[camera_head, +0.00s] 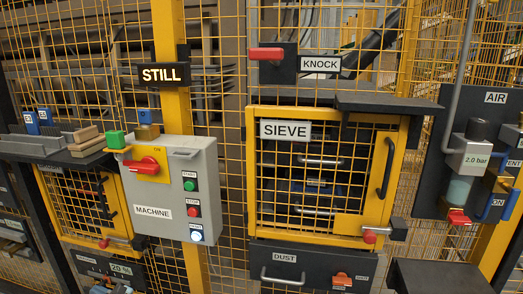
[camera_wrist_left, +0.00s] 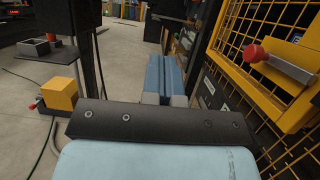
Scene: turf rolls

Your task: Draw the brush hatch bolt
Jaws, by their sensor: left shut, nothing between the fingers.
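A yellow-framed mesh hatch (camera_head: 72,203) is at the lower left in the head view. A grey bolt with a red knob (camera_head: 104,243) sits at its lower edge. No brush label is readable on it. In the left wrist view a grey bolt (camera_wrist_left: 283,66) with a red knob (camera_wrist_left: 254,53) is mounted on a yellow frame at the upper right; it looks like the same kind of bolt. My left gripper (camera_wrist_left: 166,65) has its blue fingers together, empty, to the left of this knob and apart from it. My right gripper is not in view.
A grey machine box (camera_head: 183,180) with a red handle stands right of the hatch. The SIEVE door (camera_head: 282,110) has its own red-knobbed bolt (camera_head: 369,236). A dark shelf (camera_head: 60,155) with blocks juts out above the left hatch. Open floor (camera_wrist_left: 120,60) shows beyond the fingers.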

